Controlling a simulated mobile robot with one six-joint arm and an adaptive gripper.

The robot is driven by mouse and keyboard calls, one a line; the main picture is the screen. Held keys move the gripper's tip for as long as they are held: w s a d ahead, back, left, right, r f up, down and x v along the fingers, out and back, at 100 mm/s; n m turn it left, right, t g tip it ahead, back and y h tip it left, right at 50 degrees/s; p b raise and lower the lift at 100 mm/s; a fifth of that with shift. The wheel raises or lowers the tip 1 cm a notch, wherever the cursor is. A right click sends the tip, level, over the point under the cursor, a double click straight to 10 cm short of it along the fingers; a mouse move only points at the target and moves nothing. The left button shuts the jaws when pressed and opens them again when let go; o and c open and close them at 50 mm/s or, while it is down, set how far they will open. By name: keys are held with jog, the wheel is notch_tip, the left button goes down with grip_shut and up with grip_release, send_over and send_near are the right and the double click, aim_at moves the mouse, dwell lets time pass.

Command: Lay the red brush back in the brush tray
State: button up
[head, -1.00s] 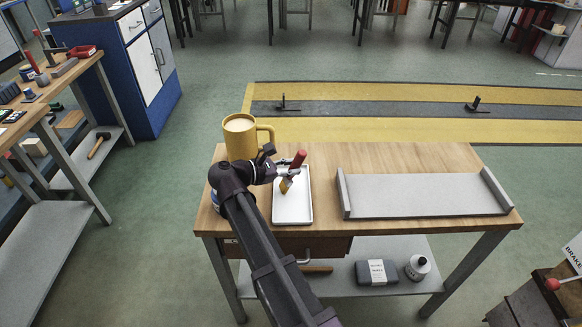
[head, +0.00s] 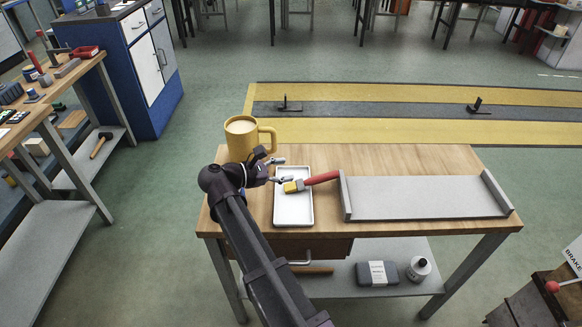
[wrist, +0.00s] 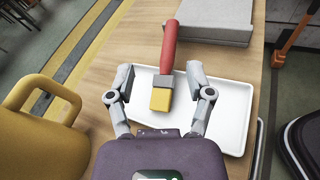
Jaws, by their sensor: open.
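The red brush (head: 320,179) has a red handle, a metal ferrule and yellow bristles. Its bristle end is over the white tray (head: 293,213), and its handle sticks out past the tray's right edge to the grey shelf-like tray's left wall. In the wrist view the brush (wrist: 169,48) points away from me, bristles nearest, with the white tray (wrist: 235,110) beneath. My gripper (head: 278,170) is open and empty above the white tray's left side. In the wrist view the fingers of my gripper (wrist: 158,78) stand apart on either side of the brush's bristle end.
A yellow mug (head: 241,140) stands close behind my gripper, at the left in the wrist view. The grey tray (head: 420,197) with raised ends fills the right of the wooden table (head: 400,157).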

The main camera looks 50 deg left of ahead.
jog(key=p+v, duration=0.2)
jog(key=v, duration=0.7)
dwell(0.9)
